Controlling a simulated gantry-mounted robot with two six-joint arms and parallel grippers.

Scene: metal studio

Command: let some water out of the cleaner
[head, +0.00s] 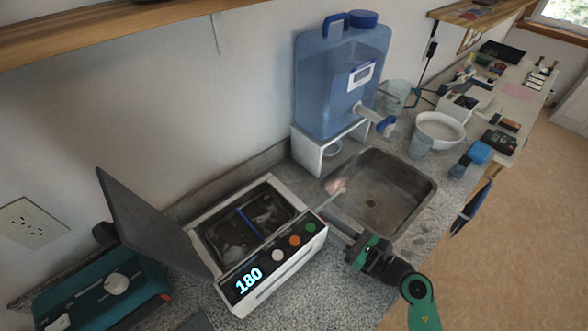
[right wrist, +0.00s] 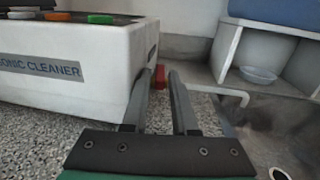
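The white ultrasonic cleaner (head: 290,278) stands on the counter left of the sink, its display reading 180. Its dark lid (head: 150,222) is raised, and the basin inside looks wet. In the right wrist view, the cleaner's white side (right wrist: 100,62) fills the left. A small red handle (right wrist: 160,80) shows between the fingertips, with a pale drain pipe (right wrist: 222,91) running right toward the sink. My right gripper (head: 333,222) is beside the cleaner's right side. Its fingers (right wrist: 160,85) are apart; I cannot tell whether they touch the handle. My left gripper is out of view.
The metal sink (head: 415,187) lies right of the cleaner. A blue water jug (head: 325,85) with a tap stands on a white stand (head: 308,150) behind it. A teal device (head: 85,300) is at lower left. Bowls and several small items crowd the far counter.

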